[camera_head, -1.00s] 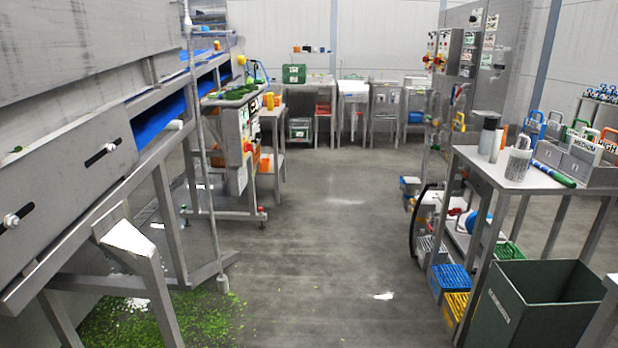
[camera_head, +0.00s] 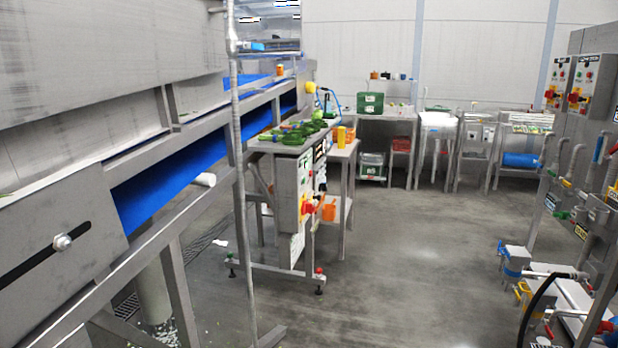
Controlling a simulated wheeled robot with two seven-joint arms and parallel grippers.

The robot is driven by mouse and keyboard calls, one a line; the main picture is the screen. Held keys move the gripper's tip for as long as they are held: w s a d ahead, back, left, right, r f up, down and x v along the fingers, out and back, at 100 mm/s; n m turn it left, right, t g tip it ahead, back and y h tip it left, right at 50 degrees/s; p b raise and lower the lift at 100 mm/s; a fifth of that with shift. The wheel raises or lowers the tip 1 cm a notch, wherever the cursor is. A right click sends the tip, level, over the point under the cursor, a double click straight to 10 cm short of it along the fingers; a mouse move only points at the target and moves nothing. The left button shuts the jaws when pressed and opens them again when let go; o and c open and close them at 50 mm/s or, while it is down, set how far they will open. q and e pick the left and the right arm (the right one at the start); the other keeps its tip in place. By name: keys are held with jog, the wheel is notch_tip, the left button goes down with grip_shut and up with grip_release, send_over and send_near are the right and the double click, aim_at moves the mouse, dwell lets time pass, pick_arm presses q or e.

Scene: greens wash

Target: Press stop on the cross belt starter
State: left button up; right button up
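Several starter-like boxes are in view, and their labels are too small to read. A grey control box (camera_head: 305,190) with a red and yellow switch (camera_head: 308,208) is on the side of the stand at the middle. Two more grey boxes with red and yellow switches are on the panel at the upper right, a left one (camera_head: 556,82) and a right one (camera_head: 590,88). I cannot tell which is the cross belt starter. Small buttons show above the switches, too small to tell apart. Neither of my grippers is in view.
A conveyor with a blue belt (camera_head: 190,178) runs along the left, with a thin upright pipe (camera_head: 240,190) before it. Valves and a black hose (camera_head: 540,312) stand at the lower right. The grey floor (camera_head: 410,260) between is clear. Tables line the back wall.

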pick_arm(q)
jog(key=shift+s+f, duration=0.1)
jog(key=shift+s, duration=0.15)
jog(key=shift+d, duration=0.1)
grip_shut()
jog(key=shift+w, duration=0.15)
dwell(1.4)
